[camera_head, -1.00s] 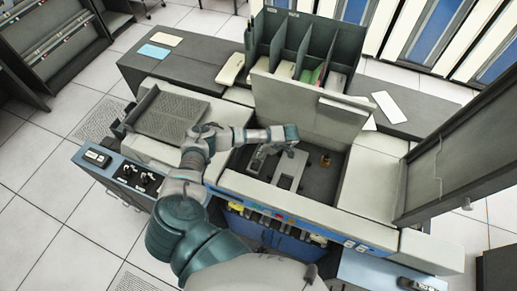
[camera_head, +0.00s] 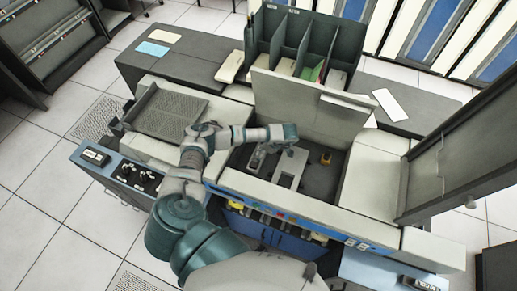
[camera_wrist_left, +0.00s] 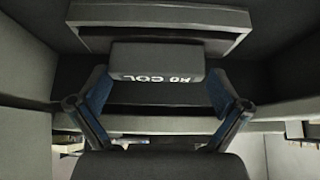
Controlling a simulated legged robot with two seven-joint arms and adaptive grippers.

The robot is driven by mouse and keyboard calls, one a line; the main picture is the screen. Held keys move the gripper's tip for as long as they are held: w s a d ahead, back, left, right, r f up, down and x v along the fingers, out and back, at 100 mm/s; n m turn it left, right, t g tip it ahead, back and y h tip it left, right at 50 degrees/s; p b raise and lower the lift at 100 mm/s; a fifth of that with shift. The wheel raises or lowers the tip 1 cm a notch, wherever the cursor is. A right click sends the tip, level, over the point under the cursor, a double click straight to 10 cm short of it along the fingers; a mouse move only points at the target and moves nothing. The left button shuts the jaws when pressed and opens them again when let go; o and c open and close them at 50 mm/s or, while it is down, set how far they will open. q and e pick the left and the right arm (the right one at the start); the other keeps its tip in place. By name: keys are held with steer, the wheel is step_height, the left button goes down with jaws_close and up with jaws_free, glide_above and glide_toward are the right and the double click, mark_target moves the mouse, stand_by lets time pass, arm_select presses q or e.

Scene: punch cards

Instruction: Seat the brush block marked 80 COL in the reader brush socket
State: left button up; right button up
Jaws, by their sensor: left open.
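The grey brush block (camera_wrist_left: 160,62), with white 80 COL lettering upside down, shows in the left wrist view. My left gripper (camera_wrist_left: 158,90) is open, with one blue-padded finger at each side of the block's lower part. I cannot tell whether the fingers touch it. A pale plate (camera_head: 291,168) with a dark opening lies beside the gripper; I cannot tell whether that opening is the reader brush socket. My right gripper is not in view.
The raised lid (camera_head: 305,108) stands behind the bay. A small yellow-brown part (camera_head: 325,158) sits at the bay's right. A dark divided rack (camera_head: 305,45) stands behind. A large dark panel (camera_head: 455,150) rises at the right. The bay floor between plate and right wall looks mostly clear.

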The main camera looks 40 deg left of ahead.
arm_select(q)
steer(key=v, duration=1.1)
steer(key=shift+d+r, duration=0.2)
steer(key=shift+w, duration=0.15)
steer(key=shift+a+f, duration=0.1)
steer(key=shift+a, duration=0.15)
